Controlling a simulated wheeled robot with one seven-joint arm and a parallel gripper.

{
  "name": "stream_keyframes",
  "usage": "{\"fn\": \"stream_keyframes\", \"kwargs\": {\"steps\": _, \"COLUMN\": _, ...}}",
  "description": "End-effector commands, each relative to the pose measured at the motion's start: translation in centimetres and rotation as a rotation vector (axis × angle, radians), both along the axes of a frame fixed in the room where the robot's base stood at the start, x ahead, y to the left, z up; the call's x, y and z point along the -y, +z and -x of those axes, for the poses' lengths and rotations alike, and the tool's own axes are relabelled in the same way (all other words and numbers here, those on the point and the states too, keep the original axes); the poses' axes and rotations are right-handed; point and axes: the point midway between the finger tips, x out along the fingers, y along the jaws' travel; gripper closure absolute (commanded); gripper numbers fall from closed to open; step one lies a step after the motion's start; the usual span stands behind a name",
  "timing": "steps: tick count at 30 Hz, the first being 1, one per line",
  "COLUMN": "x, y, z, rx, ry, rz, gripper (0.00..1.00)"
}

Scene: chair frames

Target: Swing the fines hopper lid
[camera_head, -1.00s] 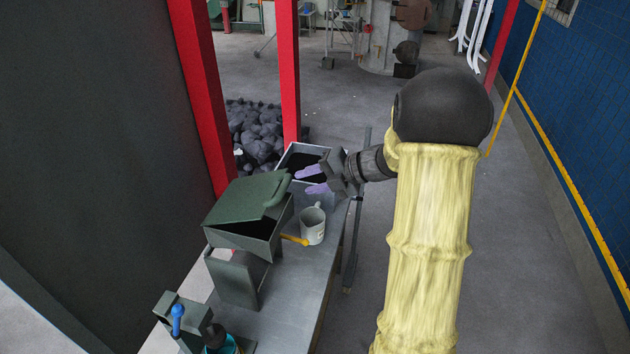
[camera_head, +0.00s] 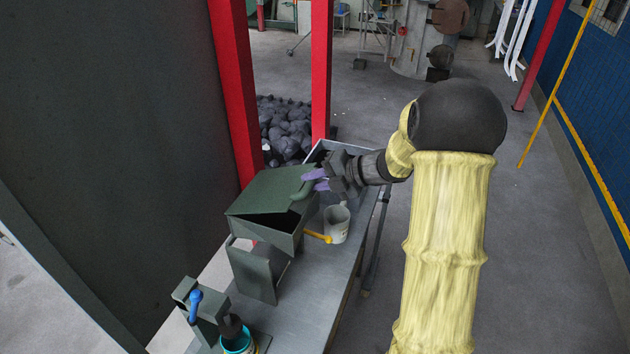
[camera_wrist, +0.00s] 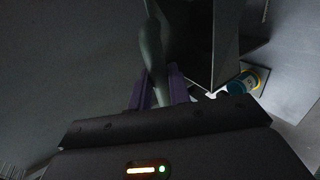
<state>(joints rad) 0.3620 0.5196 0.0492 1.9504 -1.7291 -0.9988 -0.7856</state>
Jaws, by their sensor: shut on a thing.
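The fines hopper (camera_head: 270,235) is a dark green box on a stand on the bench. Its green lid (camera_head: 268,190) sits ajar, with a dark gap showing under its near right edge. A curved green handle (camera_head: 301,190) rises at the lid's right side. My gripper (camera_head: 313,180) has purple fingers and is shut on this handle, reaching it from the right. In the wrist view the handle (camera_wrist: 152,50) runs down between the two purple fingers (camera_wrist: 158,92). The hopper's inside is dark.
A grey mug-like can (camera_head: 337,224) with a yellow-orange piece beside it stands right of the hopper. A grey open bin (camera_head: 330,148) is behind my gripper. A blue-handled device (camera_head: 194,300) and teal container (camera_head: 238,342) are at the near end. Red posts (camera_head: 237,100) stand behind.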

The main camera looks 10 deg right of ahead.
Motion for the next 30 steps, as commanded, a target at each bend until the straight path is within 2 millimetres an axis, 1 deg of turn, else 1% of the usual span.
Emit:
{"fn": "stream_keyframes", "kwargs": {"steps": 1, "x": 0.2, "y": -0.8, "z": 0.1, "rx": -0.002, "ry": 0.0, "rz": 0.001, "gripper": 1.0}}
{"fn": "stream_keyframes", "kwargs": {"steps": 3, "x": 0.4, "y": -1.5, "z": 0.3, "rx": -0.002, "ry": 0.0, "rz": 0.001, "gripper": 1.0}}
{"fn": "stream_keyframes", "kwargs": {"steps": 15, "x": 1.3, "y": -4.9, "z": 0.9, "rx": -0.004, "ry": 0.0, "rz": 0.001, "gripper": 1.0}}
{"fn": "stream_keyframes", "kwargs": {"steps": 18, "x": 1.4, "y": -5.3, "z": 1.0, "rx": -0.003, "ry": 0.0, "rz": 0.002, "gripper": 1.0}}
{"fn": "stream_keyframes", "kwargs": {"steps": 27, "x": 1.4, "y": -5.2, "z": 1.0, "rx": -0.003, "ry": 0.001, "rz": 0.001, "gripper": 1.0}}
{"fn": "stream_keyframes", "kwargs": {"steps": 30, "x": 1.4, "y": -5.6, "z": 1.0, "rx": -0.003, "ry": 0.001, "rz": 0.001, "gripper": 1.0}}
